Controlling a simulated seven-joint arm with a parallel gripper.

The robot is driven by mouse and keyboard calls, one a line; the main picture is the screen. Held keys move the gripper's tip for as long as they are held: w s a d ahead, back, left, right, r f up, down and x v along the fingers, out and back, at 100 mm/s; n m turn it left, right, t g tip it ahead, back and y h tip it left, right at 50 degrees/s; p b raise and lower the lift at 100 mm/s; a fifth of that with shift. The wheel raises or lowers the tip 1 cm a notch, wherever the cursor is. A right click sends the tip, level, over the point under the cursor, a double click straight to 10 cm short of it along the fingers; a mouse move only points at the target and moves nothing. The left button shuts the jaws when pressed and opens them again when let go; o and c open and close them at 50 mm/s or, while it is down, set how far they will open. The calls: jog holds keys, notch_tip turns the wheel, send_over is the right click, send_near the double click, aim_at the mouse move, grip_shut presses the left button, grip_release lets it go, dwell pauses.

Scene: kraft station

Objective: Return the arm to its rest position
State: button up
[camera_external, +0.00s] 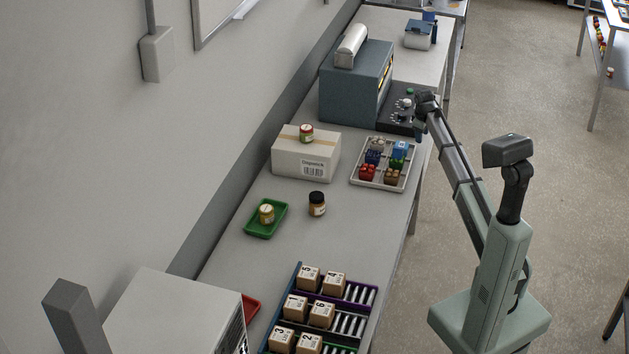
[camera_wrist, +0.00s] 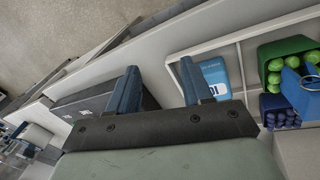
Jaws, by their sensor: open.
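My gripper (camera_external: 419,133) is at the end of my arm, which stretches from its base at the right up to the far right edge of the bench. In the wrist view my gripper (camera_wrist: 158,78) shows two blue fingers spread apart with nothing between them. The gripper is open and empty. It is beside the dark control panel (camera_external: 396,117) and near the far right corner of the sectioned tray (camera_external: 357,177). In the wrist view the tray's pale rim (camera_wrist: 205,45) passes behind the right finger. I cannot tell the exact gap to the bench.
The tray holds small coloured bins, including a green bin (camera_wrist: 276,48) and a blue card (camera_wrist: 215,77). A blue-grey machine (camera_external: 350,95) and a cardboard box (camera_external: 300,160) stand nearby. A dark jar (camera_external: 317,204), green tray (camera_external: 253,228) and numbered boxes (camera_external: 308,278) are nearer. Open floor lies right.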

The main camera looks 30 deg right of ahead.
jog(key=s+d+f+m+t+h, duration=0.1)
jog(key=d+f+m+h, duration=0.2)
jog(key=d+f, duration=1)
jog(key=s+f, duration=0.3)
jog(key=f, duration=0.5)
jog(key=s+a+f+m+g+y, duration=0.1)
jog(key=s+a+f+g+y, duration=0.1)
jog(key=s+a+f, duration=1)
jog(key=s+a+f+g+y, duration=0.2)
jog(key=s+a+f, duration=0.9)
jog(key=f, duration=0.4)
jog(key=s+a+f+g, duration=0.2)
jog(key=s+a, duration=0.2)
jog(key=s, duration=0.6)
jog(key=s+a+f+m+g, duration=0.1)
jog(key=s+a, duration=0.4)
jog(key=s, duration=0.6)
jog(key=s+a+f+g+y, duration=0.1)
jog(key=s+a+f, duration=0.3)
jog(key=s, duration=0.7)
jog(key=shift+a+g, duration=0.15)
jog(key=shift+g, duration=0.65)
